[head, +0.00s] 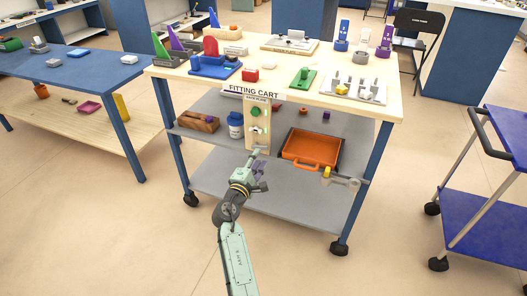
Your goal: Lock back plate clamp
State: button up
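A narrow upright wooden panel (263,123) hangs at the front of the cart, below the "FITTING CART" sign (254,93). It bears a green round part (255,111) and, lower down, a small green-and-light part (258,130). The panel's small label is too blurred to read, and I cannot tell which part is the back plate clamp. My gripper (259,162) is just below and in front of the panel's lower end, and appears apart from the small parts. Its fingers are too small to tell open from shut.
The cart's wooden top (215,82) carries several coloured fixtures. Its grey shelves hold a blue jar (235,125), wooden block (198,121) and orange tray (311,149). A blue table (75,66) stands left; a blue trolley (490,205) stands right. Floor in front is clear.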

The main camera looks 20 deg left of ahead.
aim_at(264, 149)
jog(key=w, duration=0.5)
jog(key=shift+d, duration=0.1)
jog(key=shift+c, duration=0.6)
grip_shut()
